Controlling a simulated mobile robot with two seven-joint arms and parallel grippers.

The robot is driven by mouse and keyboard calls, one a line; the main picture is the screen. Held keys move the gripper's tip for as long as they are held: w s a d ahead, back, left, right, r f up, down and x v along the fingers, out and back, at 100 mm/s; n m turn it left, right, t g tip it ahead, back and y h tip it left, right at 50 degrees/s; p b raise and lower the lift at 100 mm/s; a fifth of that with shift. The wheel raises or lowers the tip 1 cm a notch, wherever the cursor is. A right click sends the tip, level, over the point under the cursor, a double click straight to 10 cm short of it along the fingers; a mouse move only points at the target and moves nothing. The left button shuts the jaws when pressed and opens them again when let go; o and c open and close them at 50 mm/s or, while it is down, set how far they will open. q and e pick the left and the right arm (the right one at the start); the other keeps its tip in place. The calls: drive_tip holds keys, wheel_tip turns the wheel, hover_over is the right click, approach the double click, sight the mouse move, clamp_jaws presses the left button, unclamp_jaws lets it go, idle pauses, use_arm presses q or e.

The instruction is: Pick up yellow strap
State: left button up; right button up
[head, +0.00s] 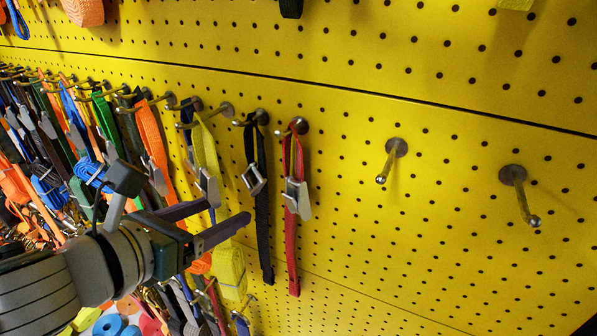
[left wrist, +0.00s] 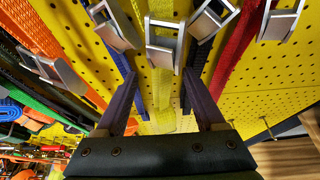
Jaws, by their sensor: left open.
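The yellow strap (head: 205,150) hangs from a hook on the yellow pegboard, with a metal buckle (head: 208,188) partway down. Its lower bundled end (head: 230,268) shows below my gripper. My left gripper (head: 230,210) is open in front of the strap, and its fingers hide part of it. In the left wrist view the yellow strap (left wrist: 166,122) runs between the two open fingers (left wrist: 158,80), with its buckle (left wrist: 163,45) beyond the fingertips. I cannot tell whether a finger touches it. My right gripper is not in view.
A black strap (head: 262,210) and a red strap (head: 292,225) hang to the right of the yellow one. An orange strap (head: 152,140) and several others crowd the hooks to the left. Two empty hooks (head: 392,160) (head: 519,195) and bare pegboard lie farther right.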

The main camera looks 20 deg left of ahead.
use_arm(q)
drive_tip(key=shift+w+f, duration=0.15)
drive_tip(key=shift+w, duration=0.25)
clamp_jaws()
idle(0.4)
idle(0.8)
